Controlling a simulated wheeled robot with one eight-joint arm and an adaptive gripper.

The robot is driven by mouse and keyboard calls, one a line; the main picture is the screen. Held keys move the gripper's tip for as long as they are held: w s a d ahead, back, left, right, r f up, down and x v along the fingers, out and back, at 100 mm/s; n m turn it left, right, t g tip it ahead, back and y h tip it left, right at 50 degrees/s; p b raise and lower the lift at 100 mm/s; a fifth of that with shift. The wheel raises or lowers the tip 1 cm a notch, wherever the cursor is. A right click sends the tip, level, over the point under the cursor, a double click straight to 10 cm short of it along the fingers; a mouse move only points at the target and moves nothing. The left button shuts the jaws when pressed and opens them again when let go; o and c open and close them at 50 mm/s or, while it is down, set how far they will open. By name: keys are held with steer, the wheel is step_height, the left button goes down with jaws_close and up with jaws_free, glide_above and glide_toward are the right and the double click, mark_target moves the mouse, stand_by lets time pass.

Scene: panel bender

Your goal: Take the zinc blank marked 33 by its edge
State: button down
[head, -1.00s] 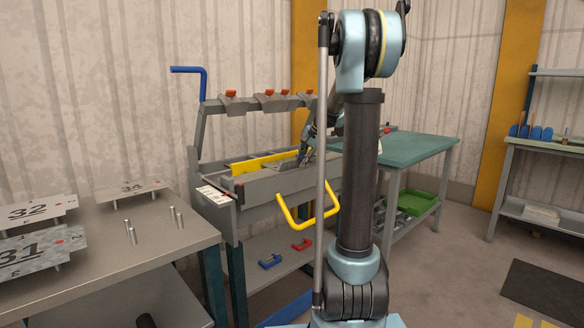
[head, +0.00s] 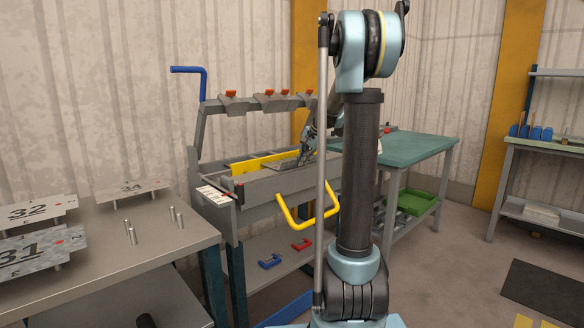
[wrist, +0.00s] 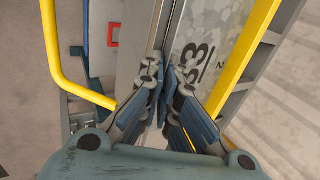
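The zinc blank marked 33 (wrist: 203,42) is a mottled grey plate with black digits, seen in the wrist view. Its left edge runs down to between my fingertips. My gripper (wrist: 163,77) has its fingers close together, pinching this edge; the exact contact is partly hidden by the fingers. In the head view my gripper (head: 305,153) is over the bender's bed, and the blank (head: 283,163) shows as a thin grey plate beside it. The digits cannot be read there.
The panel bender (head: 265,187) has a yellow bar (head: 250,163) and a yellow handle (head: 300,222) in front. The left table (head: 150,240) holds blanks marked 31 (head: 40,246), 32 (head: 30,212) and 34 (head: 132,189) on pins. A green-topped table (head: 415,148) stands behind my arm.

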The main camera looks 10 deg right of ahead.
steer(key=shift+r, duration=1.1)
steer(key=s+r, duration=0.1)
steer(key=s, duration=0.6)
steer(key=shift+d+r, duration=0.15)
steer(key=shift+r, duration=0.1)
